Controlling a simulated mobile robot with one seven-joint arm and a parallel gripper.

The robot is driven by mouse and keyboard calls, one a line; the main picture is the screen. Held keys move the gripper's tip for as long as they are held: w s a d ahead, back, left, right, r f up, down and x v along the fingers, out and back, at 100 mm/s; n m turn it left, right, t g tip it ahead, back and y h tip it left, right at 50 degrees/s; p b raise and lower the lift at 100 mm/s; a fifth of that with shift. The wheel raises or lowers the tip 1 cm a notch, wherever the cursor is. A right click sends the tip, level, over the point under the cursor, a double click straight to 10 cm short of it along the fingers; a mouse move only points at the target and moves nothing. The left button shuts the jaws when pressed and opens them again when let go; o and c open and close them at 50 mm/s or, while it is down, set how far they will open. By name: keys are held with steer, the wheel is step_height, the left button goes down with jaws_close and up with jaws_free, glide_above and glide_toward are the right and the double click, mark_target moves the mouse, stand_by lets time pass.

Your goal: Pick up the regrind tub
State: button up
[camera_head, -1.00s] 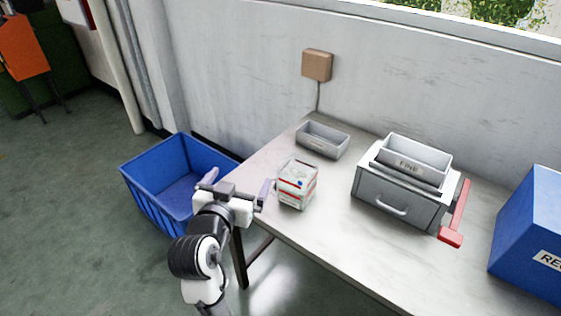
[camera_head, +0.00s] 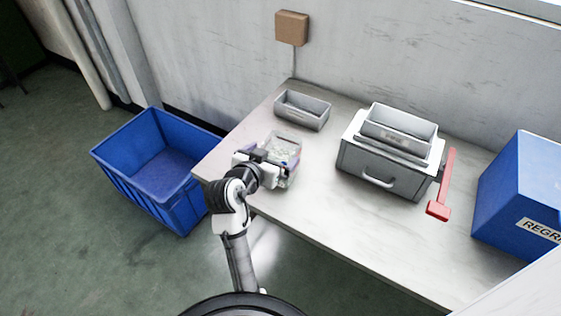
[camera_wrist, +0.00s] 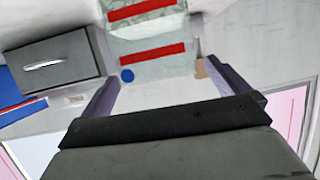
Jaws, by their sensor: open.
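The likely regrind tub (camera_head: 284,149) is a small translucent container with pale contents, standing near the left end of the bench. In the wrist view the tub (camera_wrist: 150,68) shows red stripes and a blue dot; no name on it is legible. My gripper (camera_head: 272,162) is at the tub's near side, hiding part of it. In the wrist view my gripper (camera_wrist: 160,76) is open, with the tub ahead of and between its two fingers. I cannot tell whether they touch it.
A grey tray (camera_head: 302,112) stands behind the tub. A grey machine (camera_head: 378,170) with a drawer and red lever (camera_head: 444,185) stands to the right. A blue box (camera_head: 520,185) marked "REGR…" is far right. A blue floor bin (camera_head: 150,185) is left of the bench (camera_head: 330,235).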

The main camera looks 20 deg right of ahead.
steer(key=p+x, duration=0.2)
steer(key=x, duration=0.2)
steer(key=shift+d+r, duration=0.15)
steer(key=shift+d, duration=0.2)
steer(key=shift+w+d+f, duration=0.25)
steer(key=shift+w+f, duration=0.05)
steer(key=shift+w, duration=0.05)
steer(key=c, duration=1.5)
steer(key=shift+r, duration=0.15)
step_height(320, 180, up, 20)
steer(key=b, duration=0.1)
glide_above(287, 142)
steer(key=s+a, duration=0.3)
